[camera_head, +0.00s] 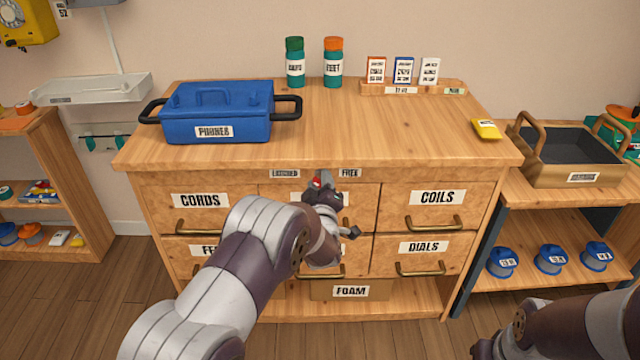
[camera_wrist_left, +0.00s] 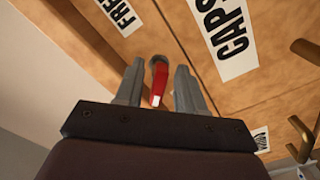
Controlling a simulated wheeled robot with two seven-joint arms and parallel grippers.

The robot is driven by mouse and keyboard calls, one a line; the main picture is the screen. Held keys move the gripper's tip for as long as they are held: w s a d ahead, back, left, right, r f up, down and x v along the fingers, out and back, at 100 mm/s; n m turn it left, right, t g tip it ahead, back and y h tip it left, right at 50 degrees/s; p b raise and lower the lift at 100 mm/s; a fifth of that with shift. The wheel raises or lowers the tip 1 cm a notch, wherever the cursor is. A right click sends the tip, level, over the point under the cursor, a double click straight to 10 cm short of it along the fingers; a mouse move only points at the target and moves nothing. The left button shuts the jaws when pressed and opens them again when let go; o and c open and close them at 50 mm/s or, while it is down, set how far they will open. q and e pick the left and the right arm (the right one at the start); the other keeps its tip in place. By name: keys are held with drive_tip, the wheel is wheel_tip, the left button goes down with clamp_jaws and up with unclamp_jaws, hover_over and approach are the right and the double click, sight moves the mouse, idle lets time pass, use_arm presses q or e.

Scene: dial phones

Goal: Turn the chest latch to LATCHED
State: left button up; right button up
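The chest (camera_head: 400,150) is wooden, with labelled drawers. Its latch (camera_wrist_left: 160,80) shows in the left wrist view as a red lever with a pale tip; in the head view only a small red bit shows, behind my gripper. A LATCHED label (camera_head: 285,173) is left of the latch and a FREE label (camera_head: 350,173) right of it. My left gripper (camera_head: 321,182) is at the latch. Its two fingers (camera_wrist_left: 158,88) stand apart on either side of the red lever, with a gap visible on both sides. Which label the lever points at is unclear.
A blue PHONES box (camera_head: 215,112), two bottles, a card rack (camera_head: 410,88) and a yellow item (camera_head: 486,129) are on the chest top. Drawer handles stick out below the latch. A CAPS label (camera_wrist_left: 222,38) is close to the left fingers. Side shelves stand left and right.

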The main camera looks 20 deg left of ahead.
use_arm(q)
drive_tip(key=p+v, duration=0.2)
drive_tip(key=v, duration=1)
drive_tip(key=shift+s+p, duration=0.35)
drive_tip(key=shift+d+r, duration=0.1)
